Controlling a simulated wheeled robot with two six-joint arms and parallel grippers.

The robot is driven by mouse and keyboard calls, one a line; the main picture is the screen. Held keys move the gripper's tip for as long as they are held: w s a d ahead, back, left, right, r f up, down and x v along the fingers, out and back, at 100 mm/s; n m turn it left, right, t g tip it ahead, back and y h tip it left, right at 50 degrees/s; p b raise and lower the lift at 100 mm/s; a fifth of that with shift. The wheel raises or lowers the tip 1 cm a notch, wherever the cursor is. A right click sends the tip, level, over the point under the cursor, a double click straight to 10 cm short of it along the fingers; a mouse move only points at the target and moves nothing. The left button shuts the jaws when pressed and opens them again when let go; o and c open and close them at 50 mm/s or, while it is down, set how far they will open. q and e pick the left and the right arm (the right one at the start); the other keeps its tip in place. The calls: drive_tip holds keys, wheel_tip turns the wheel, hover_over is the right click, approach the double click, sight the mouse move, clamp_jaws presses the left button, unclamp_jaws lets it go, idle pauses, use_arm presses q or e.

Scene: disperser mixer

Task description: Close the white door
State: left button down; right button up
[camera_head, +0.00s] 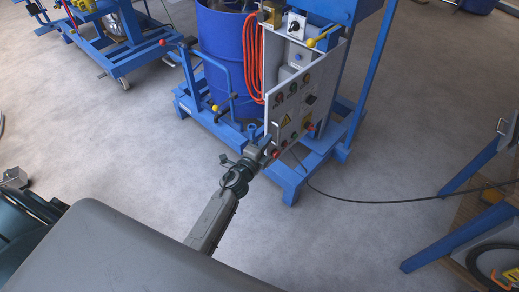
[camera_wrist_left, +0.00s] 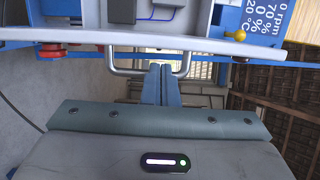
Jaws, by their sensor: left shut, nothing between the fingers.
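The white door (camera_head: 292,112) carries buttons and a yellow warning sign and stands partly open on the blue mixer's control box. In the left wrist view, the door (camera_wrist_left: 205,44) is seen edge-on across the top, with the box interior (camera_wrist_left: 160,14) showing behind it. A silver bar handle (camera_wrist_left: 184,62) sticks out from the door face. My left gripper (camera_head: 270,146) is at the door's lower left side by the handle. Its fingers (camera_wrist_left: 160,70) are shut and empty, with the tips within the span of the handle bar; I cannot tell if they touch it.
A blue drum (camera_head: 224,62) and an orange hose (camera_head: 252,58) are left of the door. The blue base frame (camera_head: 292,180) stands below it. A black cable (camera_head: 390,200) runs right along the floor to a blue-legged table (camera_head: 455,240).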

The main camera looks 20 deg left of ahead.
use_arm(q)
drive_tip(key=shift+w+d, duration=0.15)
drive_tip(key=shift+w, duration=1.25)
